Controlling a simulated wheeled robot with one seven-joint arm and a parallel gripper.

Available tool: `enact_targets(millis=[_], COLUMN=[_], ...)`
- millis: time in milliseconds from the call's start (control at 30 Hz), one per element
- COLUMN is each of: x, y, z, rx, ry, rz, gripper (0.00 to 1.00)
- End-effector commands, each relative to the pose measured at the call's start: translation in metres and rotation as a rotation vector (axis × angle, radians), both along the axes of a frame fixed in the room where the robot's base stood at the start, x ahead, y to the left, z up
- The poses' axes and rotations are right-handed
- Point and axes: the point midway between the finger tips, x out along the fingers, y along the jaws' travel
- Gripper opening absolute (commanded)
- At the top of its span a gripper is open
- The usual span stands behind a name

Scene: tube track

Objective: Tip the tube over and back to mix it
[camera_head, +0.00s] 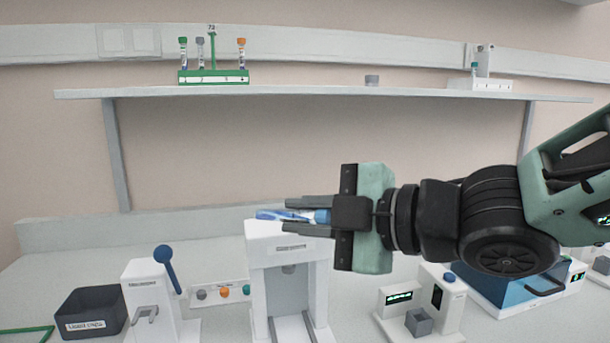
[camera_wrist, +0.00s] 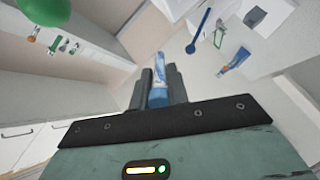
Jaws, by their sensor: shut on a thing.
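My gripper (camera_head: 310,215) reaches in from the right above the bench, fingers pointing left. It is shut on a tube (camera_head: 272,214) with a blue cap. The tube lies roughly sideways in the head view, its clear end out past the fingers. In the wrist view the tube (camera_wrist: 158,72) stands out between the two dark fingers of my gripper (camera_wrist: 158,85), blue cap nearest the palm. The tube's contents are too small to make out.
A white stand (camera_head: 288,262) is just below my gripper. A device with a blue lever (camera_head: 167,265), a dark bin (camera_head: 93,312) and a blue-lidded machine (camera_head: 505,285) stand on the bench. The shelf (camera_head: 310,92) behind holds a green tube rack (camera_head: 213,77) and a white rack (camera_head: 480,84).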

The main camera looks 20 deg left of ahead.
Motion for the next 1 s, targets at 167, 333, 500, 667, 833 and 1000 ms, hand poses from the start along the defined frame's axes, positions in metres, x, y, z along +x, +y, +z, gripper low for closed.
enact_targets(millis=[167,333,500,667,833,1000], x=[-0.0005,-0.0003,-0.0006,-0.0005,-0.0007,-0.0005], y=[0.0006,0.0006,0.0009,0.0006,0.0006,0.001], z=[0.0092,0.009,0.0089,0.0092,0.0087,0.0087], rx=[-0.091,-0.177,-0.262,-0.341,-0.423,-0.503], ry=[0.026,0.048,0.069,0.088,0.11,0.13], rz=[0.001,0.001,0.002,0.002,0.003,0.003], gripper=[0.0,0.0,0.0,0.0,0.0,0.0])
